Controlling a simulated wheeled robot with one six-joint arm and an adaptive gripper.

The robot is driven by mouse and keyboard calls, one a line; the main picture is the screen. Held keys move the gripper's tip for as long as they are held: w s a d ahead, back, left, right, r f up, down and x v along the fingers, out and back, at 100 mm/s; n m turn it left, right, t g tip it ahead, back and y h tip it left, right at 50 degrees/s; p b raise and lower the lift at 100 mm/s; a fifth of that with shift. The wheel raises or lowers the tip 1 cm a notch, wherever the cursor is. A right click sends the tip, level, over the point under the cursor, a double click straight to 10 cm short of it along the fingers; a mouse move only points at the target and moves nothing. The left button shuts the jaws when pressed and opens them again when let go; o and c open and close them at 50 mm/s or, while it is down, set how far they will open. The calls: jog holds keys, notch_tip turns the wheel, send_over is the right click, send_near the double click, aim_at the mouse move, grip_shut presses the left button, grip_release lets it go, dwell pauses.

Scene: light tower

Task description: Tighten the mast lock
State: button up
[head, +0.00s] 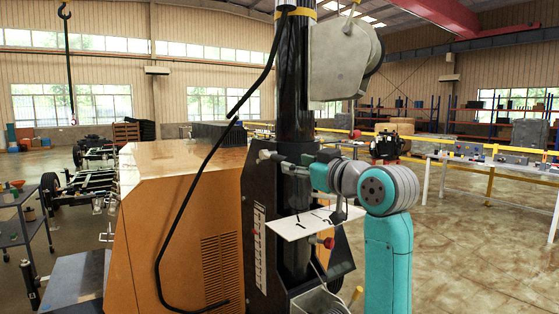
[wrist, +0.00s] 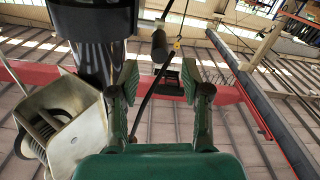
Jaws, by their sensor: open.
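The light tower's black mast (head: 296,80) stands upright in its dark base. A short dark handle with a grey end (head: 265,155) sticks out left at the collar, possibly the mast lock. A red knob (head: 328,243) sits lower on the base. My gripper (head: 285,163) is beside the collar, partly hard to make out against it. In the wrist view, my gripper (wrist: 160,78) is open, its two fingers apart with nothing clasped. A dark cylindrical grip (wrist: 160,45) shows beyond the fingertips, roughly between them. The mast (wrist: 97,22) is at upper left. I cannot tell whether anything touches.
The orange cabinet (head: 185,215) stands left of the mast base. A black cable (head: 188,210) hangs in front of it. A white plate (head: 305,224) juts out below my gripper. Open floor lies to the right.

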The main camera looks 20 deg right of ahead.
aim_at(281, 159)
jog(key=x, duration=0.8)
grip_shut()
